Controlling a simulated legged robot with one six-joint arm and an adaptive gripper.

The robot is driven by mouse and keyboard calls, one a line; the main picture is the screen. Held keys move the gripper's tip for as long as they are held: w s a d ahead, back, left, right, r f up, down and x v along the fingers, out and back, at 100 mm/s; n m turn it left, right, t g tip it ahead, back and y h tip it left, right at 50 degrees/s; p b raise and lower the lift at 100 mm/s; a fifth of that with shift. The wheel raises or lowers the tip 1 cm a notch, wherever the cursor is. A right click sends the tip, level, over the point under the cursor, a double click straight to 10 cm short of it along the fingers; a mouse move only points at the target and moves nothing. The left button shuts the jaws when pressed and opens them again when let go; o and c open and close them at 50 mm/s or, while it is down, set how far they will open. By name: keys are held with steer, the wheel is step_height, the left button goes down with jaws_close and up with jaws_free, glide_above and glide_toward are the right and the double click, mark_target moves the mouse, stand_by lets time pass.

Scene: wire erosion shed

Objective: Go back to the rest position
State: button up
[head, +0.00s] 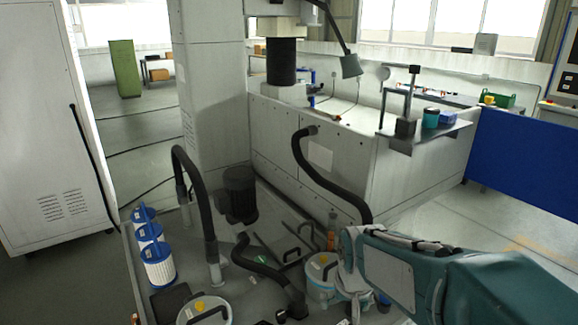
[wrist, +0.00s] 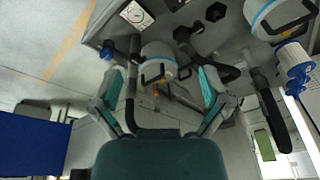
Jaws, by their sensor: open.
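My arm, teal with pale joints, comes in from the right in the head view. My gripper (head: 352,283) is at its far end, over the tray-like deck and next to a white lidded canister (head: 319,282). In the wrist view my gripper (wrist: 160,82) has its two fingers spread wide apart. Nothing is held between them. The white canister (wrist: 158,52) with a black handle shows beyond the gap between the fingers. In the head view my fingers partly cover the canister's right side, and their tips are hard to make out.
Blue-and-white filter cartridges (head: 157,262), a second canister (head: 204,312) and black hoses (head: 190,170) crowd the deck (head: 222,284). A large white machine (head: 318,155) stands behind. A blue panel (head: 525,155) is at right. Floor between is open.

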steer(key=s+d+r+t, duration=0.1)
steer(key=s+d+r, duration=0.1)
steer(key=s, duration=0.5)
steer(key=s+d+r+t, duration=0.2)
steer(key=s+r, duration=0.3)
steer(key=s, duration=0.3)
steer(key=shift+s+d+r+n, duration=0.15)
steer(key=shift+s+r+n, duration=0.1)
steer(key=shift+n, duration=0.05)
steer(key=shift+c, duration=0.3)
stand_by(2.3)
